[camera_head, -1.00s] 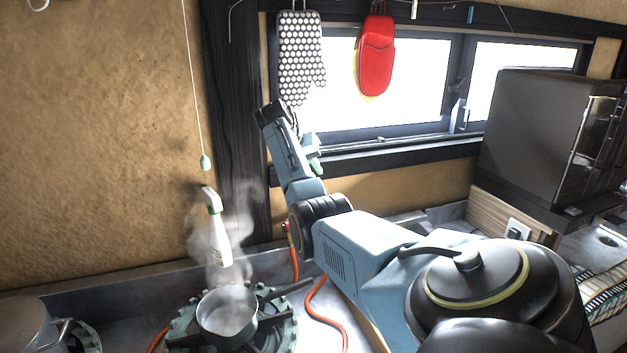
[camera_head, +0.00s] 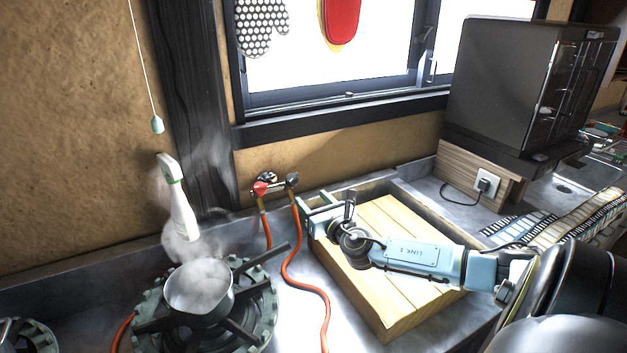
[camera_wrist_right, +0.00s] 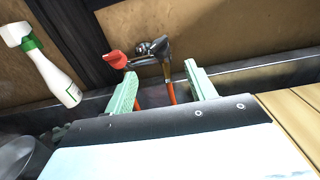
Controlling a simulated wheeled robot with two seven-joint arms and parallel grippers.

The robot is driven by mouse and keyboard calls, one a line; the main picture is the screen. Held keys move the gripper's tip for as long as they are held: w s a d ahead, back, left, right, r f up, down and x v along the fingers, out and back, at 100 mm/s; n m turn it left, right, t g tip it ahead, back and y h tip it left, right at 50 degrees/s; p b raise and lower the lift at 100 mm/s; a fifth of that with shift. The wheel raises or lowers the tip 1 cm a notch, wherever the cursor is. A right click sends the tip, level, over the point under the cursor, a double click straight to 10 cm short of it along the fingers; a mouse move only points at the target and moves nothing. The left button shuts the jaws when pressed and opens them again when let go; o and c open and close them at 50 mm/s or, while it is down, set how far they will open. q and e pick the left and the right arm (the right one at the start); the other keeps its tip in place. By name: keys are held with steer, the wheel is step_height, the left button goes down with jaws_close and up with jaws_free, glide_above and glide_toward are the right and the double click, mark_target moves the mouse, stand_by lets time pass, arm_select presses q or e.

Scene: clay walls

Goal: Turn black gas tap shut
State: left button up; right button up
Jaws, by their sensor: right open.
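Two gas taps sit side by side on the wall pipe, each with an orange hose below. The black gas tap (camera_head: 292,180) is the right one, and it also shows in the right wrist view (camera_wrist_right: 160,46). The red tap (camera_head: 260,188) is the left one, also in the right wrist view (camera_wrist_right: 115,59). My right gripper (camera_head: 304,207) is open and empty, just in front of and below the taps. In the right wrist view its green fingers (camera_wrist_right: 158,82) stand apart, with the taps beyond them. I see no contact. My left gripper is not in view.
A steaming pot (camera_head: 199,290) stands on the burner at left, a spray bottle (camera_head: 178,205) behind it. Orange hoses (camera_head: 307,280) run over the counter. A wooden board (camera_head: 385,255) lies under my right arm. A dark oven (camera_head: 525,85) stands at right.

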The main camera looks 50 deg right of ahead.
mark_target(294, 181)
steer(key=b+x, duration=0.2)
steer(key=x, duration=0.9)
steer(key=shift+w+f+b, duration=0.2)
steer(key=shift+w+b, duration=0.1)
steer(key=shift+w, duration=0.05)
steer(key=shift+w+d, duration=0.25)
steer(key=shift+w, duration=0.4)
steer(key=c, duration=0.9)
